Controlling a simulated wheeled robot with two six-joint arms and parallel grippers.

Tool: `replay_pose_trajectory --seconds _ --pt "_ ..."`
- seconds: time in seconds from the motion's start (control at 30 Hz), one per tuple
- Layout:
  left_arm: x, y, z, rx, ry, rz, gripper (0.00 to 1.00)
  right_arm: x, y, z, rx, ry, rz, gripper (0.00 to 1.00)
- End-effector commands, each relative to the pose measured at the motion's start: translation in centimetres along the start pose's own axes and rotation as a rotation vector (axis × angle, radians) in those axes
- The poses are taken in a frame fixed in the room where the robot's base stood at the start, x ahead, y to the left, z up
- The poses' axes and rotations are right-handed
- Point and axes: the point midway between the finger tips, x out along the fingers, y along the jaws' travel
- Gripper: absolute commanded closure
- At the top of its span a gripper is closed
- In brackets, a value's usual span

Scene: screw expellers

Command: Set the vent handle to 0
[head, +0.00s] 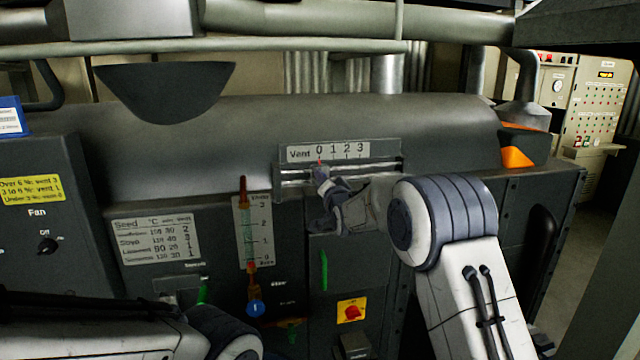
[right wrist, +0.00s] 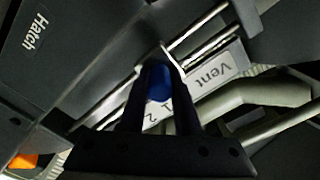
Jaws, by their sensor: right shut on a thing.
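The vent scale (head: 328,151) is a pale plate marked "Vent 0 1 2 3" on the dark machine, with a slotted rail (head: 375,172) beneath it. My right gripper (head: 320,174) is at the left part of the rail and is shut on the vent handle. In the right wrist view the blue vent handle (right wrist: 160,84) shows between the two fingers. A small red mark (head: 319,162) shows just below the 0, above my fingertips. In the wrist view the scale (right wrist: 215,78) appears turned around and my fingers hide its 0. My left arm enters at the bottom left; its gripper is out of view.
Below the rail are a level gauge (head: 253,230), a seed table sign (head: 156,240) and a red knob on a yellow plate (head: 351,311). A dark hopper (head: 165,88) stands at upper left. An orange piece (head: 517,157) is at the right end.

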Motion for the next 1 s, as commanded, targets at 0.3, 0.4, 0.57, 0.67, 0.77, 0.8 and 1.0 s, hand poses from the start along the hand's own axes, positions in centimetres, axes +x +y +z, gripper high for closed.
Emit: replay_pose_trajectory --seconds 0.3,0.4,0.57,0.67,0.77,0.8,1.0 --pt "0.0 0.0 0.0 0.0 0.0 0.0 0.5 0.0 -0.1 0.2 -0.001 -0.004 -0.002 0.39" --pt "0.0 0.0 0.0 0.0 0.0 0.0 0.5 0.0 -0.1 0.2 -0.001 -0.003 -0.002 0.39" --pt "0.7 -0.1 0.0 0.0 0.0 0.0 0.5 -0.9 -0.1 0.3 0.0 -0.004 -0.003 0.39" --pt "1.6 -0.1 0.1 0.0 0.0 0.0 0.5 -2.3 0.0 0.4 0.0 -0.004 -0.003 0.39" --pt "2.6 -0.2 0.1 0.001 0.0 0.0 0.5 -4.3 0.1 0.5 0.0 -0.003 -0.004 0.39" --pt "3.0 -0.2 0.2 0.001 0.0 0.0 0.5 -5.2 0.1 0.5 0.0 -0.004 -0.003 0.39" --pt "4.4 -0.3 0.2 0.001 0.0 0.0 0.5 -8.6 0.0 0.4 0.0 -0.004 -0.004 0.39"
